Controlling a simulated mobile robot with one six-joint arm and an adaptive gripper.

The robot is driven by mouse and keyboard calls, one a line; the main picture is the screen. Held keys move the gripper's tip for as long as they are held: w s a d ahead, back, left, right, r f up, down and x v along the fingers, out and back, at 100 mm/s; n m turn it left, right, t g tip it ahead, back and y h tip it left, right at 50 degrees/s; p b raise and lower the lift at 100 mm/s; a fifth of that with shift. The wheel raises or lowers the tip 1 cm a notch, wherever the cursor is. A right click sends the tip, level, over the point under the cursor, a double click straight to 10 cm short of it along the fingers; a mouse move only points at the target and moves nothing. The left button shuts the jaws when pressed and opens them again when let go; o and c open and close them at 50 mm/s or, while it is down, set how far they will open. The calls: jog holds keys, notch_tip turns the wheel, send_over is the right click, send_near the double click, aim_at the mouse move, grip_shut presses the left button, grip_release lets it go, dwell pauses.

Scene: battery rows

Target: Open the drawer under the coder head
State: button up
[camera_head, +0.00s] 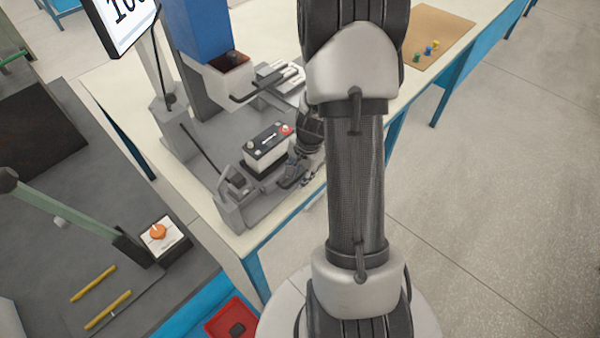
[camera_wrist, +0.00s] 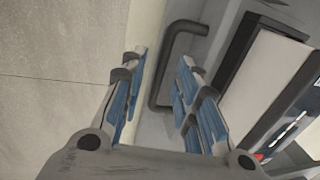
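The coder head (camera_head: 205,30) is a blue block on a grey column at the upper middle of the head view. A light box with a dark bar sits at its lower end. In the wrist view a dark U-shaped handle (camera_wrist: 171,45) stands out from a light grey part. My gripper (camera_wrist: 164,68) is open, with blue-padded fingers, one on each side of the handle in the picture. I cannot tell whether they touch it or how deep it lies between them. In the head view my arm hides much of the gripper.
A battery (camera_head: 267,147) with a red terminal cap sits on the grey fixture, close to my wrist. A scale display (camera_head: 128,22) stands at the upper left. A red tray (camera_head: 222,322) and yellow rods lie nearer. The floor right of the table is clear.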

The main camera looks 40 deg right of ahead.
jog(key=shift+r, duration=0.1)
notch_tip(320, 180, up, 12)
jog(key=s, duration=0.2)
jog(key=shift+s+f, duration=0.15)
jog(key=shift+f, duration=0.05)
jog(key=shift+d, duration=0.1)
dwell(0.5)
